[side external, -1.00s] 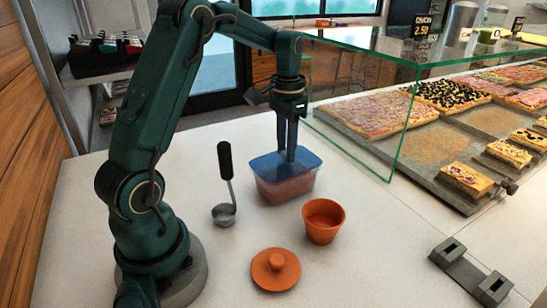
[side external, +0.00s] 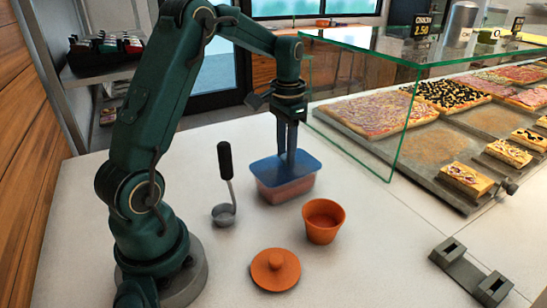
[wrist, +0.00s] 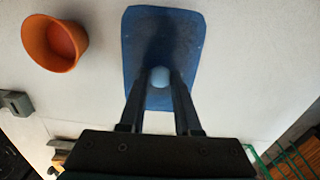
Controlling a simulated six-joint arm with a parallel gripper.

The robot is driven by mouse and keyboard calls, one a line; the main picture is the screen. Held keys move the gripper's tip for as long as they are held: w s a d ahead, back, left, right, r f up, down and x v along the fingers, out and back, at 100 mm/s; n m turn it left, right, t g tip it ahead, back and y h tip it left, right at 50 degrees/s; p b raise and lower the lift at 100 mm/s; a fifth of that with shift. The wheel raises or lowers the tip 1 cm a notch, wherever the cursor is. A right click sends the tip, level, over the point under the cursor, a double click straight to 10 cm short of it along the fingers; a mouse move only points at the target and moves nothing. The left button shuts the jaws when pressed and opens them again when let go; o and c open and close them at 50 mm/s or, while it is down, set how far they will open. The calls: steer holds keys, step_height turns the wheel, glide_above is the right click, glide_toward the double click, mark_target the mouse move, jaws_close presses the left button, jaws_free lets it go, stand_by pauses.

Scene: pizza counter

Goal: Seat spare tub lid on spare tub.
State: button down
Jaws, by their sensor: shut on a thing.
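The spare tub (side external: 287,190) is a clear box with reddish contents, standing upright on the counter. The blue spare tub lid (side external: 262,167) lies flat over its top. I cannot tell whether the lid is fully down on the rim. My gripper (side external: 287,158) points straight down at the middle of the lid. In the wrist view the lid (wrist: 188,32) fills the upper middle, and its pale blue knob (wrist: 159,77) sits between the fingertips of my gripper (wrist: 159,80), which is shut on it. The tub is hidden under the lid there.
An orange pot (side external: 322,235) stands close in front of the tub, with its knobbed orange lid (side external: 275,270) on the counter. A ladle (side external: 225,213) is to the left. A glass guard (side external: 372,125) and pizza trays are to the right. A grey bracket (side external: 470,272) lies front right.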

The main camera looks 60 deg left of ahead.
steer(key=shift+f, duration=0.1)
steer(key=c, duration=0.5)
jaws_free()
step_height(320, 180, up, 5)
steer(key=shift+f, duration=0.2)
steer(key=s+d+r+m+t, duration=0.25)
steer(key=s+d+r, duration=0.35)
steer(key=d+r, duration=0.35)
steer(key=s+d+f+t, duration=0.1)
steer(key=s+d+f, duration=0.1)
steer(key=s+d+f+n+t, duration=0.1)
steer(key=s+f, duration=0.1)
steer(key=s, duration=0.1)
steer(key=s+d+f+t, duration=0.1)
steer(key=s+d+f, duration=0.1)
steer(key=s, duration=0.1)
steer(key=shift+s+d+f+n, duration=0.15)
steer(key=shift+s+d+n, duration=0.1)
steer(key=shift+d+n, duration=0.1)
